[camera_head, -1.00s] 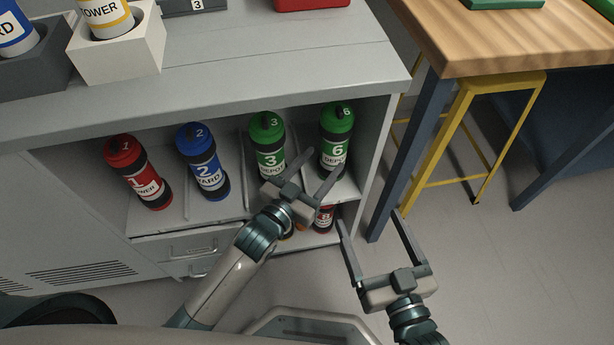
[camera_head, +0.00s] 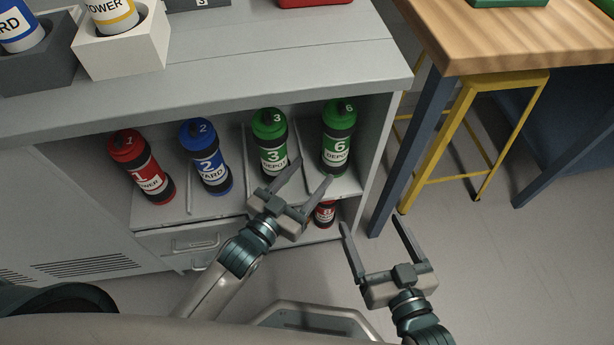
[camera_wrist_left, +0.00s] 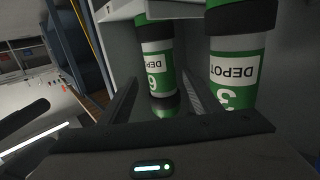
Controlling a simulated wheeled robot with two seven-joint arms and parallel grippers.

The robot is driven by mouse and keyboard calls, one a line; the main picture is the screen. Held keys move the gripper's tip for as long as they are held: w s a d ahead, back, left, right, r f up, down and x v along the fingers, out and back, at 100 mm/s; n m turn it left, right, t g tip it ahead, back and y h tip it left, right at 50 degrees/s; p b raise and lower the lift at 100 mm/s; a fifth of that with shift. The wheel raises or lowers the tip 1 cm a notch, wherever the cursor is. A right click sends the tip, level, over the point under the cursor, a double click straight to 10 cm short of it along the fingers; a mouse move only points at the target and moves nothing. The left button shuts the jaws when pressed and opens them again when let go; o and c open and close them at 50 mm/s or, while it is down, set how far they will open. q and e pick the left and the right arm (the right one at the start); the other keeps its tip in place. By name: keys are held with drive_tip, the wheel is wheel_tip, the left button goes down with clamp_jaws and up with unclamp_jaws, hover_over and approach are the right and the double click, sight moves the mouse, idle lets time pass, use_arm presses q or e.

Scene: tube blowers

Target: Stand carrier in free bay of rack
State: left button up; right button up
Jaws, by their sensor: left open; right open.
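The rack is the open shelf under the grey counter, with upright carriers in divided bays. From left stand red carrier 1 (camera_head: 143,166), blue carrier 2 (camera_head: 207,157), green carrier 3 (camera_head: 271,142) and green carrier 6 (camera_head: 338,138), the last two labelled DEPOT. My left gripper (camera_head: 306,175) is open and empty, just in front of carrier 6. In the left wrist view, carrier 6 (camera_wrist_left: 158,75) stands beyond and between the open fingers, and carrier 3 (camera_wrist_left: 235,70) stands to the right. My right gripper (camera_head: 371,235) is open and empty, over the floor right of the rack.
A red carrier (camera_head: 325,213) shows partly on a lower level. White (camera_head: 125,60) and dark (camera_head: 40,75) holders with carriers sit on the counter. A wooden table (camera_head: 500,45) and yellow stool (camera_head: 440,150) stand right. The floor in front is clear.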

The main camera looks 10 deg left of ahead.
use_arm(q)
drive_tip(key=s+a+r+n+y, duration=0.1)
drive_tip(key=s, duration=0.5)
drive_tip(key=s+a+r+n+g+y, duration=0.1)
drive_tip(key=s+a, duration=0.1)
drive_tip(key=s, duration=0.4)
drive_tip(key=shift+s+a+r+n, duration=0.2)
drive_tip(key=shift+s+a+n, duration=0.1)
drive_tip(key=shift+f, duration=0.1)
use_arm(e)
drive_tip(key=shift+f, duration=0.1)
